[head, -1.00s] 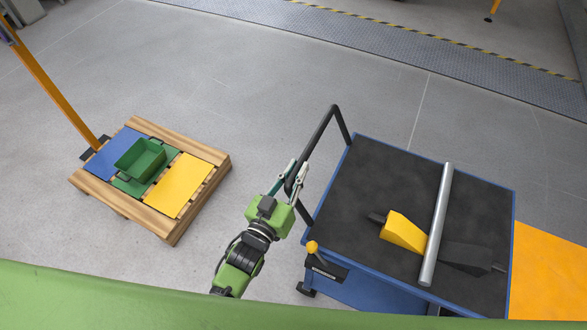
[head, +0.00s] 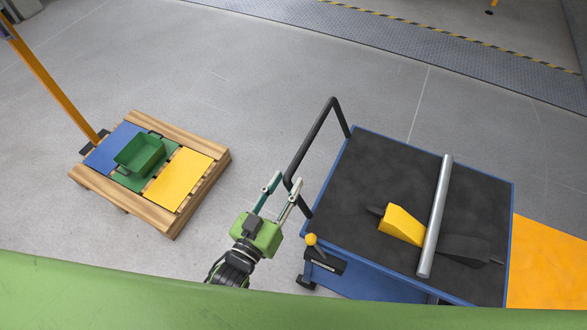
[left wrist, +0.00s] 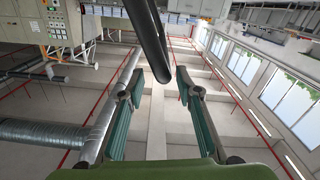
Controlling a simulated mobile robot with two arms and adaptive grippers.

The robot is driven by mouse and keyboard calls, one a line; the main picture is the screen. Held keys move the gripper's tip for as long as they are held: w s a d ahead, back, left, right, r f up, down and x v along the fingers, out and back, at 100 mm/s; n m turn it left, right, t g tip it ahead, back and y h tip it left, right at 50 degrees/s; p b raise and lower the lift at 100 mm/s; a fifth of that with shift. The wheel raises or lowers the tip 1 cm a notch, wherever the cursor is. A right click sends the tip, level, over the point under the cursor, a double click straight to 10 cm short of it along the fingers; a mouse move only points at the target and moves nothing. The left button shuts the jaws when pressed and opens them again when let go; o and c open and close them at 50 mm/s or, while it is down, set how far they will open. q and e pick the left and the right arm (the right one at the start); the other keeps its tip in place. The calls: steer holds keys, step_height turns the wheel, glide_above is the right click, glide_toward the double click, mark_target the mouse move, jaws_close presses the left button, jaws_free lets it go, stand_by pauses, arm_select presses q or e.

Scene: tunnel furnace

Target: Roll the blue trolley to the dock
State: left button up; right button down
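The blue trolley (head: 340,160) stands at the right in the head view, with a dark top deck and a black push handle (head: 318,130) on its left side. A metal cylinder (head: 435,215) and a yellow wedge-shaped piece (head: 402,226) lie on the deck. My left gripper (head: 284,187) is open just left of the handle's near end. In the left wrist view, the dark handle bar (left wrist: 147,40) comes down in front of the spread fingers (left wrist: 157,95), with nothing between their pads. An orange floor area (head: 545,265) borders the trolley's right side; whether it is the dock cannot be told. My right gripper is out of view.
A wooden pallet (head: 222,166) with blue, green and yellow panels and a green bin (head: 140,153) stands at the left. An orange post (head: 52,85) rises beside it. The grey floor between pallet and trolley is clear.

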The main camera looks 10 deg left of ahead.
arm_select(q)
steer(key=v, duration=0.5)
steer(key=shift+s, duration=0.1)
stand_by(0.4)
